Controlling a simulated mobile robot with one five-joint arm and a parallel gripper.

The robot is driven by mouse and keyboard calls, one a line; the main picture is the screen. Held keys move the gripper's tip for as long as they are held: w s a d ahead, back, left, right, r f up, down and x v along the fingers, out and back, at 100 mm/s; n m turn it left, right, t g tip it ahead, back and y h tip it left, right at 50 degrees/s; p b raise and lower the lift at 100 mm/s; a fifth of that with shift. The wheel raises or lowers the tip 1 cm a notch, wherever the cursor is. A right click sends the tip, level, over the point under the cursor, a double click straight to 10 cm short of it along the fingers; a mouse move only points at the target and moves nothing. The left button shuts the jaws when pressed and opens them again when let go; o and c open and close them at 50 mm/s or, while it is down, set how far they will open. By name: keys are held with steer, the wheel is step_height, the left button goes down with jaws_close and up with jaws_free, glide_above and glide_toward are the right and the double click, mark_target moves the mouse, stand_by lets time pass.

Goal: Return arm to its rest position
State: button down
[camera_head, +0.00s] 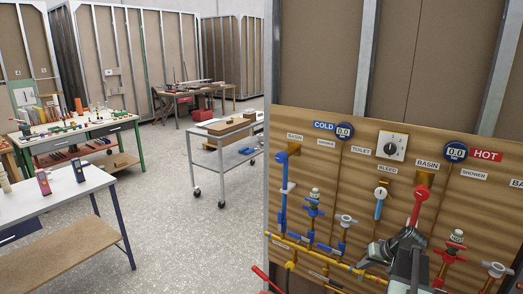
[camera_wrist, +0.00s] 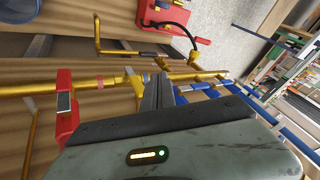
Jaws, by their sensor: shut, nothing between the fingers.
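My gripper (camera_head: 410,236) is at the lower right of the head view, in front of the wooden plumbing panel (camera_head: 340,180). It is just below the red lever (camera_head: 418,205) marked BASIN; I cannot tell whether they touch. In the wrist view my gripper (camera_wrist: 158,84) shows its two dark fingers together, with nothing between them. A yellow pipe (camera_wrist: 100,84) runs behind the fingertips. A red fitting (camera_wrist: 65,105) is to their left and blue pipes (camera_wrist: 205,88) to their right.
The panel carries a blue lever (camera_head: 283,185), a light blue bleed lever (camera_head: 380,202), a dial (camera_head: 393,146) and several valves. A red box (camera_wrist: 180,20) with a black hose is at the top of the wrist view. Open floor (camera_head: 190,240) and a wheeled cart (camera_head: 225,148) are left.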

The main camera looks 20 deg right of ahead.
steer(key=w+a+f+n+g+y, duration=0.1)
steer(key=w+a+n+g, duration=0.2)
steer(key=a, duration=1.2)
steer(key=w+a+f+n, duration=0.15)
steer(key=w+a, duration=0.35)
steer(key=a, duration=1)
steer(key=s+a+n+g+h, duration=0.1)
steer(key=s+a+n+g, duration=0.2)
steer(key=a, duration=1.2)
steer(key=s+d+f+m+h, duration=0.1)
steer(key=s+d+m+h, duration=0.1)
steer(key=s, duration=0.3)
steer(key=shift+s+d+f, duration=0.15)
steer(key=shift+s+d, duration=0.15)
steer(key=shift+d, duration=0.05)
